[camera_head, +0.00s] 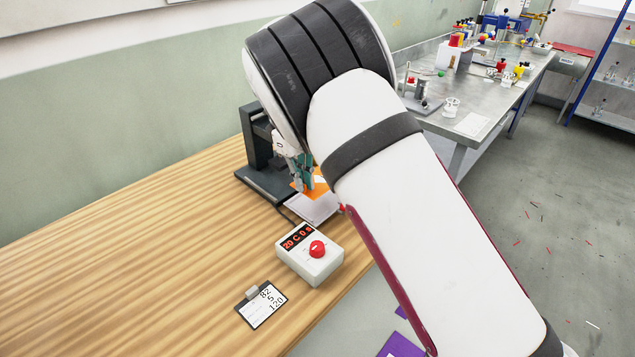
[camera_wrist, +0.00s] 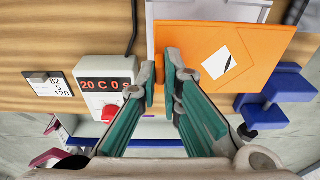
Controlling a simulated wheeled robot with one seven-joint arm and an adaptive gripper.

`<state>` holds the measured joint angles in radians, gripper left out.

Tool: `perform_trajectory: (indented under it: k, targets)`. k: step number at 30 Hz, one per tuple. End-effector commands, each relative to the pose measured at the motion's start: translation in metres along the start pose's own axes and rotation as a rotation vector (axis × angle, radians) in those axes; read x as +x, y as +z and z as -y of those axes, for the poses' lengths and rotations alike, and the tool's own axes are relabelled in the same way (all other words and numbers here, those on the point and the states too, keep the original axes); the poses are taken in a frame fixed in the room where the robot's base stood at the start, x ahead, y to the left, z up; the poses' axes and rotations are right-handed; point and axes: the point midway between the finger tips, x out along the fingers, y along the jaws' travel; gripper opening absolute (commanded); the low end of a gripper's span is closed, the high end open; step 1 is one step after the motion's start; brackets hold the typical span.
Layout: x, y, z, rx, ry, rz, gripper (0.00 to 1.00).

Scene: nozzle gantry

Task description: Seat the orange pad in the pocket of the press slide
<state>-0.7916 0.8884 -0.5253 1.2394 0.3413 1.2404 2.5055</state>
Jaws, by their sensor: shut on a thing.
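The pad also shows in the head view (camera_head: 320,187), partly behind my arm. The pale plate of the press slide (camera_head: 314,209) lies just below and in front of the pad. In the wrist view, the slide (camera_wrist: 205,10) shows past the pad's far edge. The pocket is hidden, and I cannot tell whether the pad touches the slide.
The dark press frame (camera_head: 262,145) stands behind my gripper on the wooden bench (camera_head: 120,260). A white control box (camera_head: 310,262) with a red knob and a clipped card (camera_head: 262,306) lie nearer the front edge. The bench on the left is clear.

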Motion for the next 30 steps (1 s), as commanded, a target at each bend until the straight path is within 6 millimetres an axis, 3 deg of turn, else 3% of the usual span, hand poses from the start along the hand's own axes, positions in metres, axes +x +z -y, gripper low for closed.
perform_trajectory:
  k: [8, 21, 30]
  targets:
    - [0.009, 0.002, -0.001, 0.008, 0.001, 0.000, 0.00]
    - [0.043, 0.007, -0.001, 0.006, 0.002, 0.000, 0.00]
    - [0.049, 0.008, -0.001, 0.006, 0.001, 0.001, 0.00]
